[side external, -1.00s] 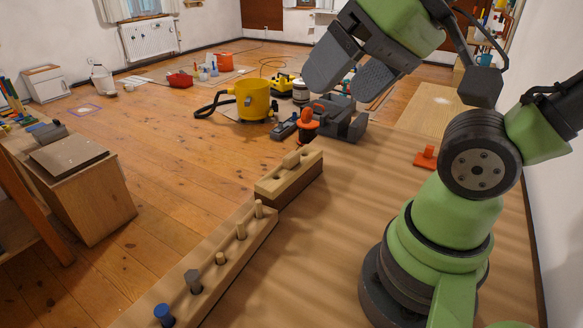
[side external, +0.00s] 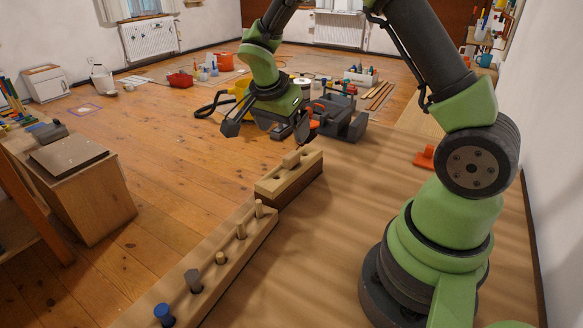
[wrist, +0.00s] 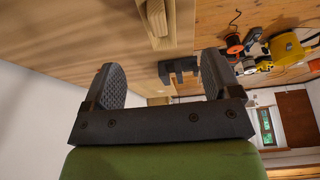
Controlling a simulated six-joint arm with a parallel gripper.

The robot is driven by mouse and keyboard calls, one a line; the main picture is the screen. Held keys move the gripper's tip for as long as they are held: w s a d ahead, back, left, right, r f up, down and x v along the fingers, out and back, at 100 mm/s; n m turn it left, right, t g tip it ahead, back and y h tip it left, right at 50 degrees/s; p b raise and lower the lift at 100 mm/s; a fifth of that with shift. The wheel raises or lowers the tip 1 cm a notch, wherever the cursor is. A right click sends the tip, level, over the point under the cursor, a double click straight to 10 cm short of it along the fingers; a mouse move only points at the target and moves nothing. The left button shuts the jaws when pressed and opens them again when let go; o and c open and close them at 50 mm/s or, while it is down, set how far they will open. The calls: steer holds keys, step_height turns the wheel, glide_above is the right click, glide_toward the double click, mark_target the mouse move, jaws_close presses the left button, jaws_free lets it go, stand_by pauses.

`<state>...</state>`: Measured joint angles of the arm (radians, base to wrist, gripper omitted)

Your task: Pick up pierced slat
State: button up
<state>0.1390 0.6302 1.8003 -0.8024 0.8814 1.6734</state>
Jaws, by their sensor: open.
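In the wrist view my gripper (wrist: 162,80) shows both pads wide apart. A pale wooden bar with a lighter piece on it shows at that view's top edge; I cannot tell if it is the slat.
The long rail (side external: 219,257) carries several pegs, one with a blue head (side external: 163,314). An orange clamp-like object (side external: 425,157) lies to the right. The tabletop (side external: 330,225) right of the rail is clear.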

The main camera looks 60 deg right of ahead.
mark_target(291, 154)
steer(key=x, duration=0.4)
steer(key=shift+w+d+f, duration=0.1)
steer(key=shift+d+f, duration=0.05)
steer(key=shift+f, duration=0.2)
steer(key=x, duration=0.6)
steer(key=shift+a, duration=0.2)
steer(key=c, duration=1.1)
